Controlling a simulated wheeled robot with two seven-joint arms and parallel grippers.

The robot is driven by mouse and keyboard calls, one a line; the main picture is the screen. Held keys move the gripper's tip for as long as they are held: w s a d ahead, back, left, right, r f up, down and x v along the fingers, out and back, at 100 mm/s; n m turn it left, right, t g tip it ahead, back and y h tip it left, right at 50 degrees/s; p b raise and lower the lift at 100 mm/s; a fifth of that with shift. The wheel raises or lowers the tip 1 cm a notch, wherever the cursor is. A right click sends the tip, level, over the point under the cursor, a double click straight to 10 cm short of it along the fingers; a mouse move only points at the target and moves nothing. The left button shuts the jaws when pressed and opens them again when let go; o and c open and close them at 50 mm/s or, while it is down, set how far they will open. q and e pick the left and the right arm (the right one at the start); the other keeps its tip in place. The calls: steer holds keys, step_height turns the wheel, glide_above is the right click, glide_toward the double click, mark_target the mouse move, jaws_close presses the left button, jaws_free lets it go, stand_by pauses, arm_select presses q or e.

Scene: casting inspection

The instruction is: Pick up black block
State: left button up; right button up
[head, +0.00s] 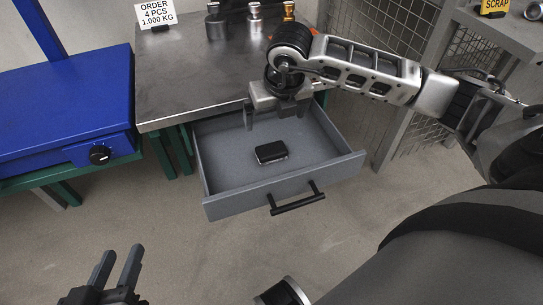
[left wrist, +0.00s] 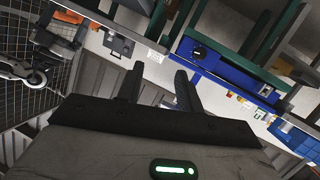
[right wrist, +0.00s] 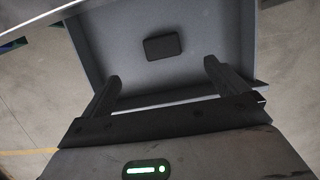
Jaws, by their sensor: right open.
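The black block (head: 271,152) lies flat inside the open grey drawer (head: 225,194), near the middle of its floor. In the right wrist view the black block (right wrist: 164,47) shows beyond my fingertips, between them and apart from them. My right gripper (head: 276,118) is open and empty, above the back part of the drawer. Its two fingers also show in the right wrist view (right wrist: 162,75). My left gripper (head: 122,262) is at the lower left of the head view, away from the drawer. Its fingers are apart with nothing between them, as the left wrist view (left wrist: 159,80) also shows.
The drawer has a black handle (head: 297,198) at its front and raised walls around the block. A metal table (head: 190,85) stands above it, with several metal weights (head: 254,20) at the back. A blue machine (head: 60,110) stands at left, a wire cage (head: 400,110) at right.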

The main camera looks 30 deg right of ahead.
steer(key=b, duration=0.2)
glide_above(271, 149)
steer(key=s, duration=0.1)
steer(key=f, duration=0.8)
steer(key=shift+a, duration=0.3)
steer(key=shift+s+d+f+b, duration=0.1)
steer(key=shift+f+b, duration=0.25)
steer(key=shift+f, duration=0.3)
step_height(271, 149, down, 3)
steer(key=shift+d+r+b, duration=0.15)
steer(key=shift+b, duration=0.55)
steer(key=shift+x, duration=0.75)
steer(key=c, duration=1.1)
arm_select(q)
steer(key=shift+w+d+r+n+t+h, duration=0.3)
steer(key=shift+d+r+n+t+h, duration=0.35)
steer(key=shift+r+n+h, duration=0.2)
arm_select(e)
steer(key=shift+r, duration=0.1)
steer(key=shift+c, duration=0.2)
